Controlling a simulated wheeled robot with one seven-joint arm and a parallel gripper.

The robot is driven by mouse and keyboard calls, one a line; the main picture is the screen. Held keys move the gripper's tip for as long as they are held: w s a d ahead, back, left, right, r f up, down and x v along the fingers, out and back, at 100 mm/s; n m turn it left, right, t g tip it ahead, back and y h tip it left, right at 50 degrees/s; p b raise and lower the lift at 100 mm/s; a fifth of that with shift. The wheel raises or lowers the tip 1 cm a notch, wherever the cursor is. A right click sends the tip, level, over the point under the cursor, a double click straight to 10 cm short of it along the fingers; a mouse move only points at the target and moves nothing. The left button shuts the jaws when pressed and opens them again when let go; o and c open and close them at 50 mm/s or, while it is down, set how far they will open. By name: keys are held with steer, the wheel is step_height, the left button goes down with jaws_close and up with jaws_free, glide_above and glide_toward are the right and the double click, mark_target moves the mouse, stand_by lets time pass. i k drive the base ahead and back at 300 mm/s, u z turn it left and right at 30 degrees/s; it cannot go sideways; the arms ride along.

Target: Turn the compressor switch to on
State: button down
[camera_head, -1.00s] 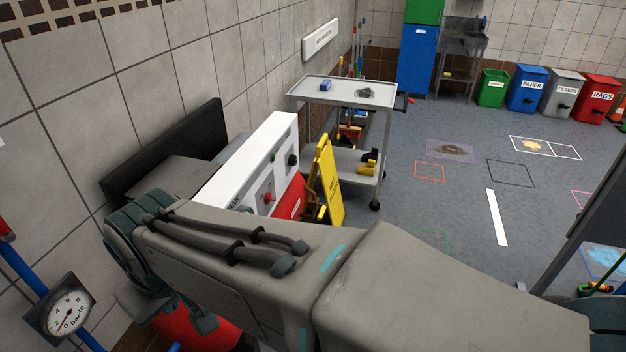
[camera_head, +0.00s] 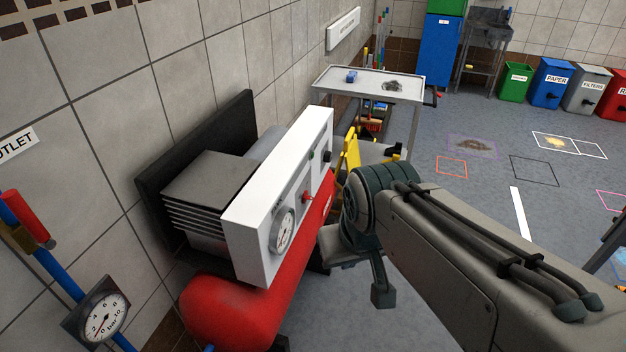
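The compressor has a red tank (camera_head: 235,312) and a white panel box (camera_head: 258,212) on top, at the centre left. Its panel carries a round gauge (camera_head: 282,230), a red knob (camera_head: 307,198), a small green part (camera_head: 311,155) and a black knob (camera_head: 327,155). I cannot read the switch's setting, or tell for certain which knob is the switch. My arm reaches in from the lower right, its end just right of the panel and apart from the knobs in the picture. A dark piece hangs below the arm's end; I cannot make out the gripper's fingers.
A blue pipe with a pressure gauge (camera_head: 101,313) and a red handle (camera_head: 27,217) is at the left wall. A grey trolley (camera_head: 385,92) and a partly hidden yellow sign (camera_head: 352,152) stand beyond the compressor. Open floor lies to the right.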

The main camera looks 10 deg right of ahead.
mark_target(306, 197)
steer(key=u, duration=0.05)
steer(key=k, duration=0.4)
steer(key=z, duration=0.6)
steer(key=i, duration=0.95)
steer(key=u, duration=0.7)
